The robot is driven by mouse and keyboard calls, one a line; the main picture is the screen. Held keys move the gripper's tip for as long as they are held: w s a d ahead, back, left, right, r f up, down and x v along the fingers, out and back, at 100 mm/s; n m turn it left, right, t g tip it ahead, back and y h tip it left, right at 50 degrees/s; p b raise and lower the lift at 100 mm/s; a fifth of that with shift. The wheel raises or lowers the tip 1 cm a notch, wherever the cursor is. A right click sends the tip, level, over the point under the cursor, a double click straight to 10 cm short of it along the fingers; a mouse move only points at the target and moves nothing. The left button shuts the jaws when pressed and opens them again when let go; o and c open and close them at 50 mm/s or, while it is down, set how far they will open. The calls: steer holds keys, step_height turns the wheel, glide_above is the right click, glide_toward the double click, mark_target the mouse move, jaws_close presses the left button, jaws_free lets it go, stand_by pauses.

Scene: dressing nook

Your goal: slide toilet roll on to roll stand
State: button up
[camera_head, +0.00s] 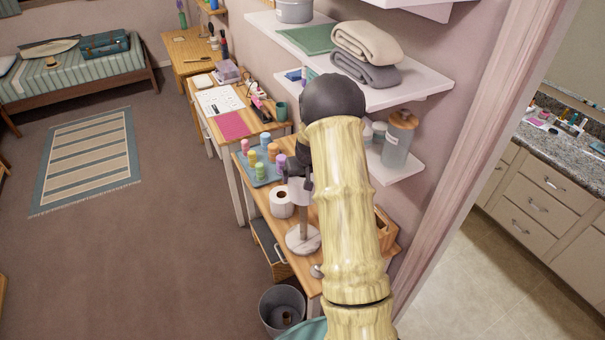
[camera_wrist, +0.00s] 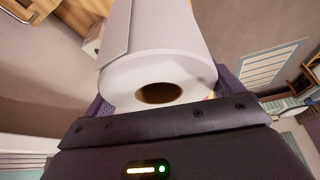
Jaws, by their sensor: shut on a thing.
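My gripper (camera_head: 299,181) is shut on a white toilet roll (camera_head: 300,196), held above the work table. The held roll (camera_wrist: 150,72) fills the middle of the wrist view, its round end and brown core hole facing the camera. The roll stand (camera_head: 302,239) has a pale round base on the table and an upright post. The held roll is in line with the top of the post in the head view. I cannot tell whether the roll is around the post or in front of it. A second white toilet roll (camera_head: 281,204) sits on the table left of the stand.
A blue tray (camera_head: 262,180) with several coloured bottles lies behind the second roll. A wooden crate (camera_head: 385,229) is at the right, partly hidden by my arm. Wall shelves (camera_head: 428,88) hang close to my arm. A grey bin (camera_head: 281,306) stands on the floor in front.

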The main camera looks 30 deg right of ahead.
steer(key=shift+f+b, duration=2.65)
steer(key=shift+f, duration=0.45)
steer(key=o, duration=0.7)
steer(key=shift+r, duration=0.1)
steer(key=b+v, duration=0.4)
steer(key=v, duration=1.3)
steer(key=shift+r, duration=0.2)
steer(key=shift+s+a, duration=0.1)
steer(key=shift+a, duration=0.05)
